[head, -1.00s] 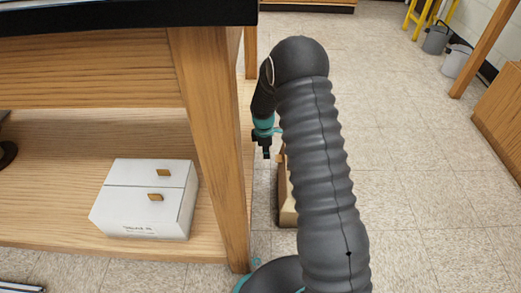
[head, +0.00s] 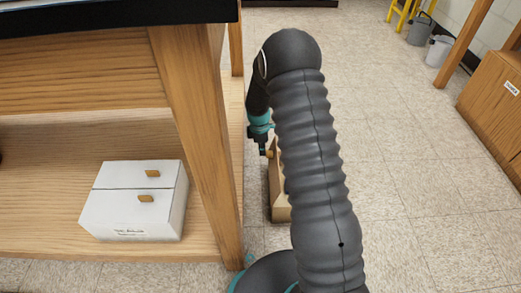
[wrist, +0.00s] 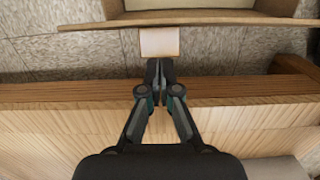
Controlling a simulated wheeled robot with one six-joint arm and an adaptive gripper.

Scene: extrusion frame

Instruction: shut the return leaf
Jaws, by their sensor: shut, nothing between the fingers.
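My gripper (head: 262,150) hangs fingers down beside the wooden bench, partly behind my arm. In the wrist view my gripper (wrist: 160,68) has its fingertips together with nothing between them. A small tan box (head: 279,195) stands on the floor beyond the bench leg, largely hidden by my arm. In the wrist view a thin wooden panel (wrist: 220,18), probably the return leaf, shows edge-on at the top. A pale square tab (wrist: 160,42) lies just past my fingertips, below the panel. I cannot tell whether they touch it, or how far the leaf stands open.
The bench leg (head: 200,140) and lower shelf (head: 50,205) are close on the left; the shelf edge (wrist: 60,92) passes under my gripper. A white two-drawer box (head: 125,215) sits on the shelf. Open floor lies to the right, before a wooden cabinet (head: 490,105).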

